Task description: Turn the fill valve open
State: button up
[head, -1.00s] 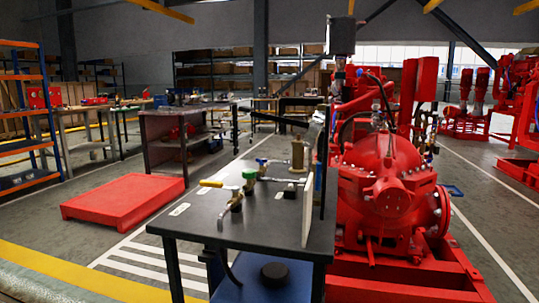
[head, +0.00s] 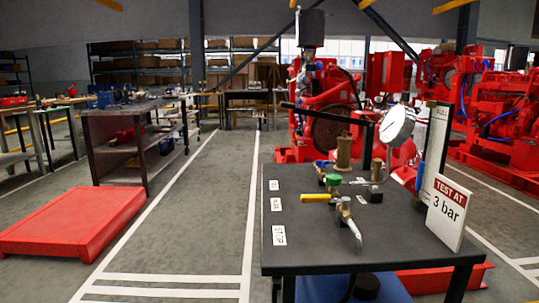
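A dark bench (head: 385,243) at centre right carries a small brass pipe assembly. It has a valve with a yellow lever (head: 316,198) pointing left, a green handle (head: 333,180) behind it, and a blue handle (head: 321,163) farther back. A bent metal spout (head: 354,235) points toward me. White labels (head: 279,235) lie along the bench's left side; they are too small to read surely, so I cannot tell which handle is the fill valve. A round pressure gauge (head: 397,124) stands above the pipework. My gripper is not in view.
A sign (head: 449,210) reading "TEST AT 3 bar" stands at the bench's right edge. A brass cylinder (head: 344,153) and a long black bar (head: 325,111) stand behind the valves. A red platform (head: 72,222) is on the left. Marked floor (head: 195,225) between is clear.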

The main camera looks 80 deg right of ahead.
aim_at(322, 164)
jog(key=i, duration=1.75)
jog(key=z, duration=3.95)
jog(key=i, duration=1)
jog(key=z, duration=0.05)
